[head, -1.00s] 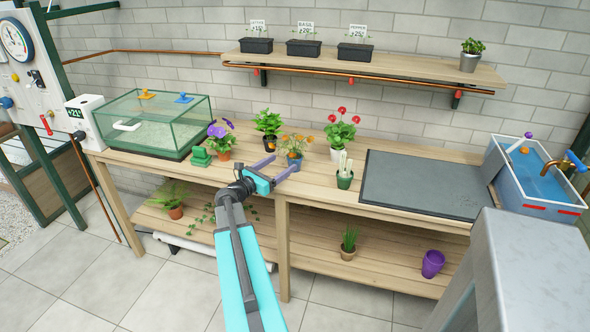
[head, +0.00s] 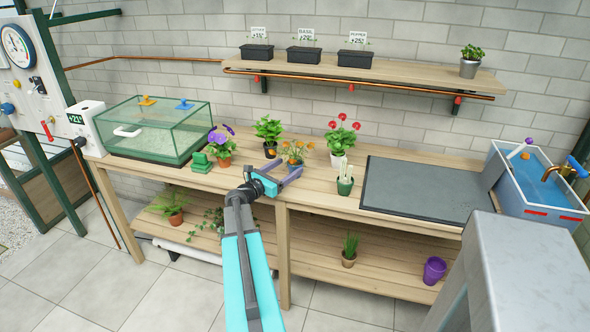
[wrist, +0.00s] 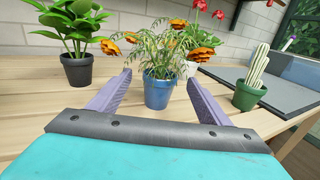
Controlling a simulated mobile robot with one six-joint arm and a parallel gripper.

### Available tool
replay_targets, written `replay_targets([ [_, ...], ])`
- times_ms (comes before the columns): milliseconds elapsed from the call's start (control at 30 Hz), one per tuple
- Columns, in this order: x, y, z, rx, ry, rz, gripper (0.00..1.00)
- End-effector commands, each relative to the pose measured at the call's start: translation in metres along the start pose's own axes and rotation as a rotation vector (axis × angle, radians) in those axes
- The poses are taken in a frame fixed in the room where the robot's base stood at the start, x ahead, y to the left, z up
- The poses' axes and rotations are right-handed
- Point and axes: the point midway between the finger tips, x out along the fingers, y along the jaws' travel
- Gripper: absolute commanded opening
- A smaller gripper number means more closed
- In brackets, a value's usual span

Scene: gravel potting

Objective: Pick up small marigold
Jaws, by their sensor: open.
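The small marigold has orange flowers and feathery leaves in a blue pot. It stands upright on the wooden bench (head: 330,185), seen in the head view (head: 295,158) and in the middle of the wrist view (wrist: 158,92). My gripper (head: 285,171) is open and empty, in front of the marigold. In the wrist view its two purple fingers (wrist: 158,90) point at the blue pot, one to each side, with gaps. I cannot tell whether the fingertips reach alongside the pot.
A leafy plant in a dark pot (wrist: 78,69) stands left of the marigold. A red-flowered plant in a white pot (head: 338,160) is behind right, a cactus in a green pot (wrist: 247,95) to the right. Bare bench lies in front.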

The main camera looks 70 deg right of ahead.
Motion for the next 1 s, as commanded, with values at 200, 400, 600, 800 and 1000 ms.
replay_targets([
  [200, 0.030, 0.001, 0.000, -0.001, 0.000, -0.001, 0.71],
  [400, 0.042, -0.001, 0.000, -0.001, 0.000, -0.002, 0.71],
  [600, 0.043, -0.001, 0.000, -0.001, 0.000, -0.001, 0.71],
  [800, 0.044, -0.001, 0.000, -0.001, 0.000, -0.002, 0.71],
  [1000, 0.059, -0.002, 0.000, -0.001, 0.000, -0.003, 0.71],
])
